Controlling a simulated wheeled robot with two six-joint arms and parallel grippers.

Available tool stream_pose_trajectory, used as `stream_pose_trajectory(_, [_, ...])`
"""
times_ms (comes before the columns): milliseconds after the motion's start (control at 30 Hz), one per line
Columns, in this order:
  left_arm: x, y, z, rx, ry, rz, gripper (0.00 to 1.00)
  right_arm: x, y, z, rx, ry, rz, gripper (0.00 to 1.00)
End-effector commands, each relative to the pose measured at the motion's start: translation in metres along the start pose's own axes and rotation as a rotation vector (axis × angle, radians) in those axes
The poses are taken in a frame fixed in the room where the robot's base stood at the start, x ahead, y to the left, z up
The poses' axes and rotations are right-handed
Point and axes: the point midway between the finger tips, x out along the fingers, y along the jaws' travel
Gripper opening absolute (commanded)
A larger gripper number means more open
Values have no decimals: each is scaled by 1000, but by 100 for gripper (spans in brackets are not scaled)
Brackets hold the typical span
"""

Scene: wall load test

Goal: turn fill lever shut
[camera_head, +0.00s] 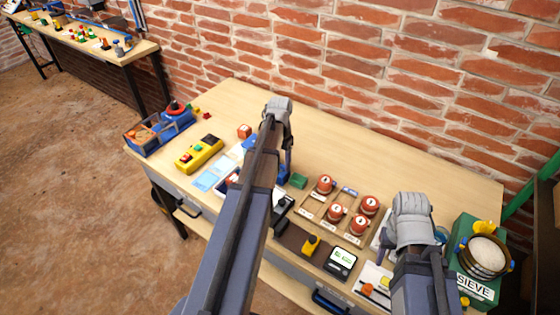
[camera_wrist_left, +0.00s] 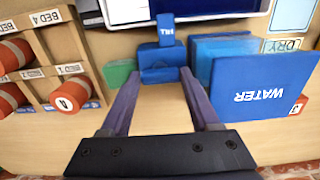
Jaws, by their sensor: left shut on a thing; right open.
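No fill lever can be made out in either view. My left gripper (camera_wrist_left: 160,75) points down at the table and is shut on a blue block (camera_wrist_left: 161,57) with white lettering, which shows between its fingertips. In the head view the left gripper (camera_head: 285,165) is over the middle of the table, largely behind its own arm. My right gripper (camera_head: 384,245) is open near the table's right part, beside the green box marked SIEVE (camera_head: 476,285). Its fingers are partly hidden, and no object shows between them.
Several red numbered cylinders (camera_head: 325,184) stand in a wooden rack between the grippers. A blue WATER panel (camera_wrist_left: 262,88) is close right of the left fingers. A yellow device (camera_head: 199,154) and blue crate (camera_head: 146,142) are at left. Brick wall backs the table; its back strip is clear.

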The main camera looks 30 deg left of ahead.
Motion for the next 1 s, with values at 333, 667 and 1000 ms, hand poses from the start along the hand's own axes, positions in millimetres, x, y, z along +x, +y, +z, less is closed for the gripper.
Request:
stream_pose_trajectory(333, [0, 0, 0, 5, -1, 0, 7, 0, 0, 0, 0, 0, 0, 50])
stream_pose_trajectory(667, [0, 0, 0, 4, 0, 0, 92, 0, 0, 0, 0, 0, 0, 50])
stream_pose_trajectory(1000, [0, -1, 0, -39, 0, -2, 92, 0, 0, 0, 0, 0, 0, 50])
